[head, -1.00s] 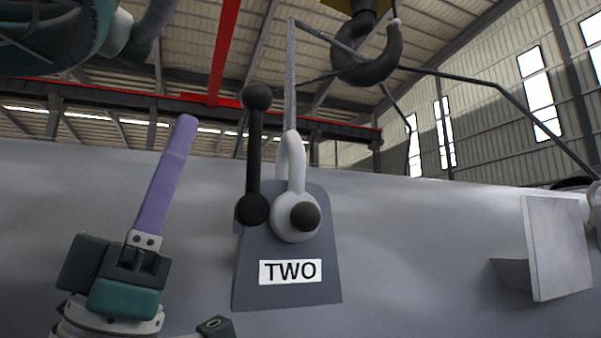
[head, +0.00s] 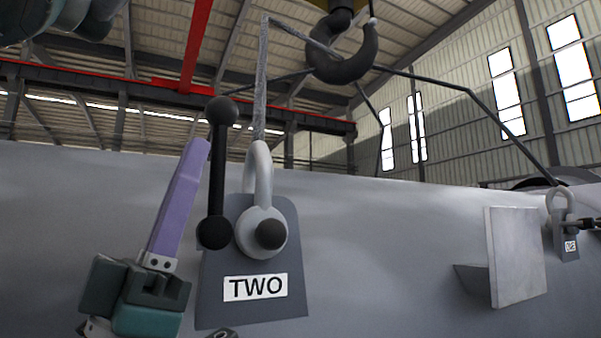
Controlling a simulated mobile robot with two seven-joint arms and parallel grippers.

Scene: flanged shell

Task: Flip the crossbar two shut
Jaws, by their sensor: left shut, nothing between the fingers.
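The crossbar two is a black bar (head: 218,172) with a ball at each end. It stands upright at the left edge of a grey plate (head: 225,300) labelled TWO. Right of its lower ball are a pale round body with a dark knob (head: 270,235) and a pale shackle ring (head: 259,170). My left gripper (head: 199,148), with purple fingers and a teal body, comes up from the lower left. Its fingers are shut and empty. Their tips are at the bar's left side, below its upper ball; I cannot tell whether they touch. My right gripper is not in view.
A large grey shell (head: 380,240) fills the background. A pale upright panel (head: 518,255) and a second small labelled fitting (head: 565,245) are at the right. A crane hook (head: 345,62) with sling lines hangs above.

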